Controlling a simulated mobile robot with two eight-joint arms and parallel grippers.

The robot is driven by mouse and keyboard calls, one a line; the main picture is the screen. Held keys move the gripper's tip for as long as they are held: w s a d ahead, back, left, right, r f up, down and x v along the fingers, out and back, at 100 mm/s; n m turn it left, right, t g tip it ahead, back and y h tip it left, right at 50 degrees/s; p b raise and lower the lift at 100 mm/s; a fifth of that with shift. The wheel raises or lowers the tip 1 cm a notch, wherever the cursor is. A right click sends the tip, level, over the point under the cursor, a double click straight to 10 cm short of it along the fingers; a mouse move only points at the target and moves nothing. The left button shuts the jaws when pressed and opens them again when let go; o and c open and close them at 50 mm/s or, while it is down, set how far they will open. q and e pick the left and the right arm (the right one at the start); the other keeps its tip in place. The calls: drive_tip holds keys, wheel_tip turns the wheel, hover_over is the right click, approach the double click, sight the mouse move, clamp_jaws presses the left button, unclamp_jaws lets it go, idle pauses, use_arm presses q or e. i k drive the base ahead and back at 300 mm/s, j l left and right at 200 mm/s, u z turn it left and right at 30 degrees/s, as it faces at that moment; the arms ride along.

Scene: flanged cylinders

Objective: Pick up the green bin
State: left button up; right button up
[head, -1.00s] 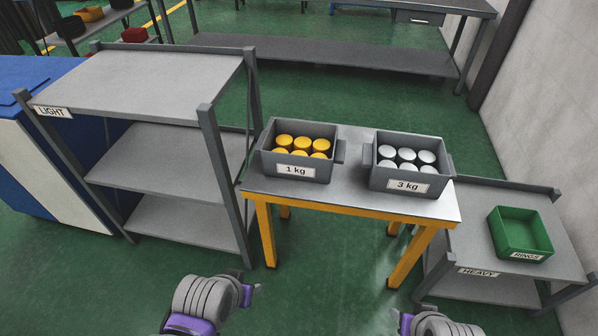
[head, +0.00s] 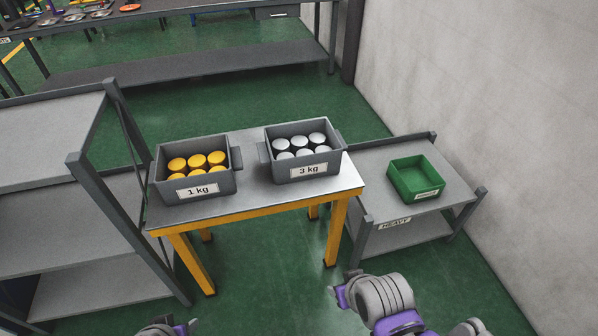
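The green bin (head: 416,188) is an open, shallow tray with a white label on its front. It looks empty and sits on top of the low grey shelf (head: 376,222) labelled HEAVY, at the right. My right gripper (head: 338,293) is in front of the low shelf, below and left of the bin, apart from it. Only part of it shows, so its opening is unclear. My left gripper (head: 190,325) is barely in view at the bottom edge, far from the bin, and its fingers are mostly hidden.
A yellow-legged table (head: 252,199) holds a grey 1 kg bin (head: 196,190) of yellow cylinders and a grey 3 kg bin (head: 309,171) of silver cylinders. A tall grey shelf (head: 40,150) stands left. A wall (head: 480,110) bounds the right. Green floor is open in front.

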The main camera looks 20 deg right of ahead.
sight(415, 179)
drive_tip(key=z, duration=1.55)
drive_tip(key=u, duration=2.75)
drive_tip(key=z, duration=2.4)
